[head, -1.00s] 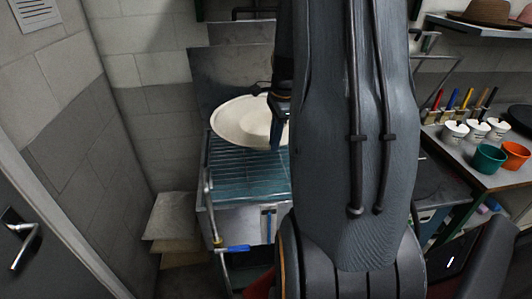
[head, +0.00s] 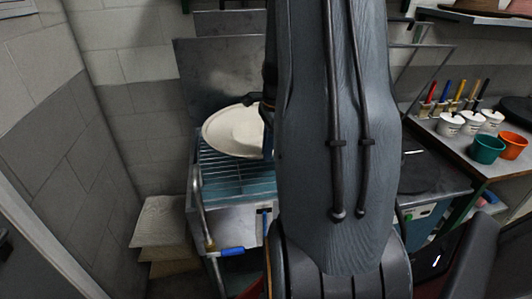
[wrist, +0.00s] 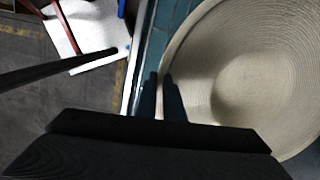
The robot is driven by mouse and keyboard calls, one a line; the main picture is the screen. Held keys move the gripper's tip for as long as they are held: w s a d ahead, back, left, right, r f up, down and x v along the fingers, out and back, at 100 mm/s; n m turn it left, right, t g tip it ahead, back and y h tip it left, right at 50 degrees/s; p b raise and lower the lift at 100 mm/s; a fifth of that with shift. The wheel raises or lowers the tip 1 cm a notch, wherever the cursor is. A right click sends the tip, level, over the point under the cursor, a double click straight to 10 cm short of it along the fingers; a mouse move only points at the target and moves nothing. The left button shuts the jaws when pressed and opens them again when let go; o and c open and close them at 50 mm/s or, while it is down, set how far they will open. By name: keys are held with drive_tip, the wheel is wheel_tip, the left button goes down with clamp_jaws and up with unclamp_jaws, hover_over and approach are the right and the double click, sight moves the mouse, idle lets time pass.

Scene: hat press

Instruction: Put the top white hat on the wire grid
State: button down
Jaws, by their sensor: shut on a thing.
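The white hat (head: 226,130), wide-brimmed with a round crown, is over the wire grid (head: 222,174) in the head view. Its brim looks tilted, and I cannot tell whether it touches the grid. In the wrist view the hat (wrist: 245,75) fills the right side. My gripper (wrist: 168,95) is shut on the near edge of the hat's brim there. In the head view my arm hides most of the gripper and the right part of the hat. A strip of the teal surface under the grid shows beside the brim in the wrist view.
Stacked boards (head: 160,235) stand at the lower left. At right, a bench holds white cups (head: 449,124), a teal cup (head: 487,149) and an orange cup (head: 512,145). A metal panel rises behind the grid.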

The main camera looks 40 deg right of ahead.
drive_tip(key=c, duration=1.9)
unclamp_jaws()
drive_tip(key=shift+o, duration=0.2)
wheel_tip(320, 180, up, 12)
drive_tip(key=d+b, duration=0.1)
drive_tip(key=b, duration=0.2)
drive_tip(key=shift+s+d, duration=0.15)
drive_tip(key=shift+s, duration=0.25)
